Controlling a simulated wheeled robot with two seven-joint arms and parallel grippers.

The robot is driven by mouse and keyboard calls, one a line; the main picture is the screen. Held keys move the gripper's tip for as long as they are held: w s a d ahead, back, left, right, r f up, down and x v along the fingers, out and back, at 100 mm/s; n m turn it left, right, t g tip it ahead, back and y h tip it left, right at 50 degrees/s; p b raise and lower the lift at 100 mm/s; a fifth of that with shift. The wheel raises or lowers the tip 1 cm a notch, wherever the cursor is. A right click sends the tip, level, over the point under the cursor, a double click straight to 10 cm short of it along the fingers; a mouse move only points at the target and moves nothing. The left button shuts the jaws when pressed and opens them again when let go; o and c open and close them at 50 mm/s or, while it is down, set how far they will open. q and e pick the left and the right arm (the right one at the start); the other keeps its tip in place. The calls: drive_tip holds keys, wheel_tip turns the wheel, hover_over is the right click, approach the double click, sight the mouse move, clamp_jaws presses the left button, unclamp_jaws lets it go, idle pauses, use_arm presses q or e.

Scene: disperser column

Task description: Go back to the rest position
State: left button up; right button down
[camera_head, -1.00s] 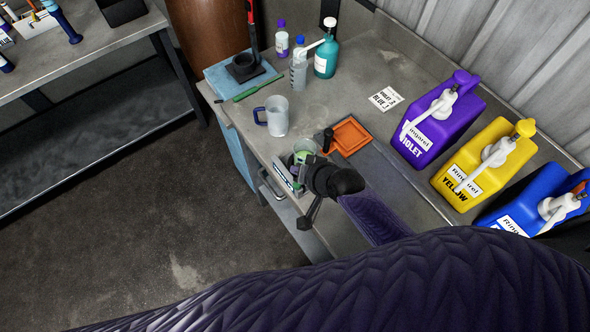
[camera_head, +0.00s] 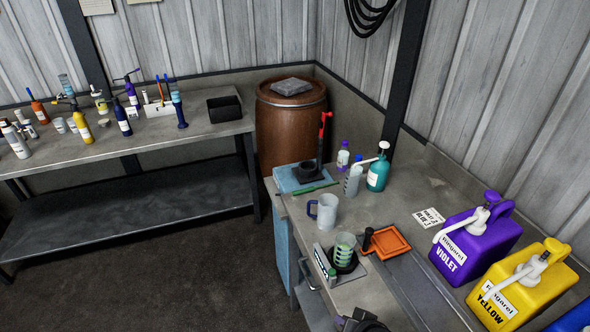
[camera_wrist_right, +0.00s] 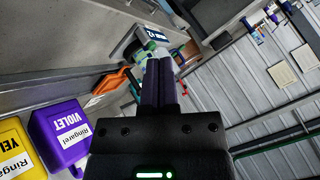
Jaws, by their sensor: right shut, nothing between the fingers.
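My right gripper (camera_head: 362,321) shows only in part at the bottom edge of the head view, at the front of the bench. In the right wrist view its two fingers (camera_wrist_right: 159,64) are together with nothing between them. A clear cup with green bands (camera_head: 344,248) stands on a dark round plate on the bench, beyond the gripper in the head view and apart from it. A small white display device (camera_head: 324,264) stands just left of the cup. My left gripper is not in view.
Violet (camera_head: 468,248) and yellow (camera_head: 522,290) canisters stand along the right wall. An orange tray (camera_head: 386,242), a clear mug (camera_head: 324,212) and a teal bottle (camera_head: 378,172) are on the bench. A brown barrel (camera_head: 290,120) stands behind it. The floor at left is clear.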

drive_tip(key=s+d+r+n+g+h, duration=0.2)
drive_tip(key=s+r+n, duration=0.1)
drive_tip(key=s+r, duration=0.3)
drive_tip(key=s+d+r+n+g+h, duration=0.2)
drive_tip(key=s+r, duration=0.2)
drive_tip(key=s, duration=0.4)
wheel_tip(320, 180, down, 31)
drive_tip(key=s+d+g+b, duration=0.1)
drive_tip(key=s+g+b, duration=0.15)
drive_tip(key=b, duration=1.05)
use_arm(q)
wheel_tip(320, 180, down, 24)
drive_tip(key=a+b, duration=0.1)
drive_tip(key=b, duration=0.9)
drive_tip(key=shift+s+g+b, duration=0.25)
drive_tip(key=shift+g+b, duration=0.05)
drive_tip(key=shift+b, duration=0.1)
use_arm(e)
drive_tip(key=s+d+f, duration=0.1)
drive_tip(key=s+f, duration=0.6)
drive_tip(key=f, duration=0.4)
drive_tip(key=s+d+f, duration=0.2)
drive_tip(key=s+f, duration=0.5)
drive_tip(key=f, duration=0.3)
drive_tip(key=shift+s+f+n+g, duration=0.2)
drive_tip(key=shift+f+n+g, duration=0.2)
drive_tip(key=shift+g, duration=0.05)
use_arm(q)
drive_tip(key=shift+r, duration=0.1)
